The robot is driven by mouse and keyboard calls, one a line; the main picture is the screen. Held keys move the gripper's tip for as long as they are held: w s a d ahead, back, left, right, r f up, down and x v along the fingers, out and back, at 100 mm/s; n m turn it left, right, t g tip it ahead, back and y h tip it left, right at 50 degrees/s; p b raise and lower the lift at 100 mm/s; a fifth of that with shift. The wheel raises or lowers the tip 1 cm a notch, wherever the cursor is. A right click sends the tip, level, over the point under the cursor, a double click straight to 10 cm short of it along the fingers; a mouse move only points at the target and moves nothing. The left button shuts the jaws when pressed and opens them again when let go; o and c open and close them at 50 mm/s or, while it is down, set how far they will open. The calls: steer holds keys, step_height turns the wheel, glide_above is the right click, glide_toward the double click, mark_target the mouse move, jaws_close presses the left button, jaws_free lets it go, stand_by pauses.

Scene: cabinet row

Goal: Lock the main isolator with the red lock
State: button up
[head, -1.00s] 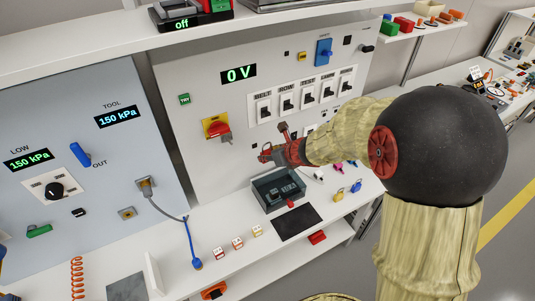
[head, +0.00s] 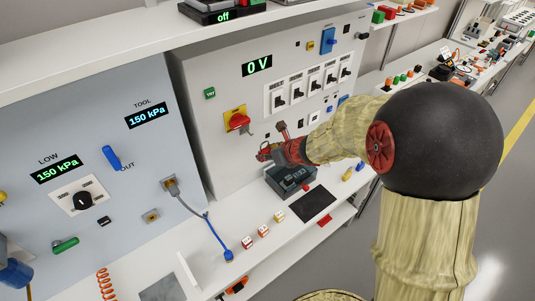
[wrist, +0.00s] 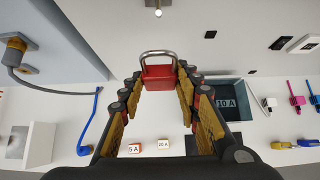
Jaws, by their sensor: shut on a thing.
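The red lock (wrist: 160,76), a padlock with a silver shackle pointing up, is held between the fingertips of my gripper (wrist: 160,84) in the wrist view. In the head view my gripper (head: 266,152) is in front of the white panel, and the lock is too small to tell apart from the red fingers. The main isolator (head: 237,121), a red rotary handle on a yellow plate, is on the panel, up and left of my gripper and apart from it. A small round metal end (wrist: 158,12) shows on the panel above the shackle.
A dark open box (head: 291,184) stands on the white bench below my gripper, with a black mat (head: 313,204) beside it. Yellow (head: 347,174) and blue (head: 360,166) padlocks lie to the right. Small fuse blocks (head: 263,230) and a blue cable (head: 218,238) are to the left.

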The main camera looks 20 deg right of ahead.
steer(key=shift+w, duration=0.15)
steer(key=shift+w+a+f+b, duration=0.15)
steer(key=shift+w+a+f, duration=0.3)
steer(key=shift+w, duration=1.25)
steer(key=shift+w+a+f+b, duration=0.2)
steer(key=shift+w+a, duration=0.4)
steer(key=shift+w, duration=1.05)
steer(key=shift+w+a+f+b, duration=0.1)
steer(key=shift+w+a+f, duration=0.4)
steer(key=shift+w, duration=1.2)
steer(key=shift+r, duration=0.1)
steer(key=o, duration=1)
steer(key=shift+r, duration=0.1)
